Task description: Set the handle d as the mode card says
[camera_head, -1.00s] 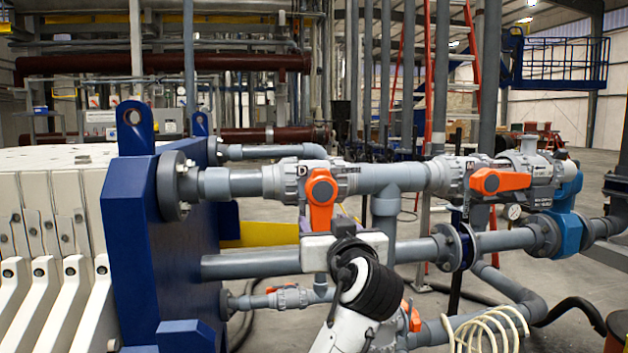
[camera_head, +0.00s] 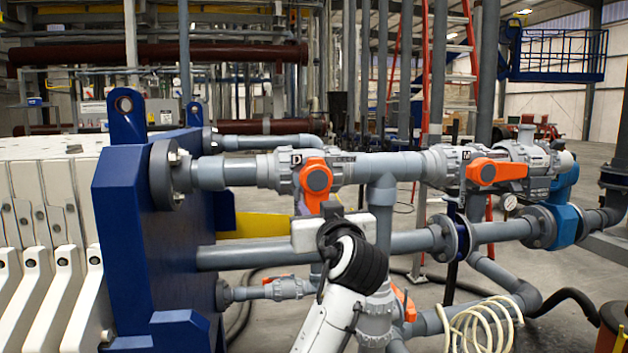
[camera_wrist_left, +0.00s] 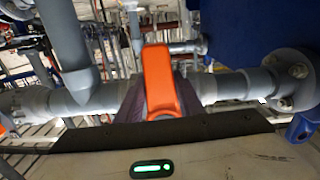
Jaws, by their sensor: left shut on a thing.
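Handle d (camera_head: 315,178) is an orange lever on the grey valve marked D in the upper pipe. It hangs down from its hub, across the pipe. My left gripper (camera_head: 322,207) reaches up from below and is at the handle's lower end. In the left wrist view, the orange handle (camera_wrist_left: 160,80) stands between the dark fingers, and the gripper is shut on it. The white gripper body hides part of the lower pipe. No mode card can be made out. My right gripper is not in view.
A second orange handle (camera_head: 497,171) lies along the pipe on the valve marked M. A lower grey pipe (camera_head: 255,257) runs behind my gripper. The blue press frame (camera_head: 150,230) stands at the left. A pale coiled hose (camera_head: 480,325) is at the lower right.

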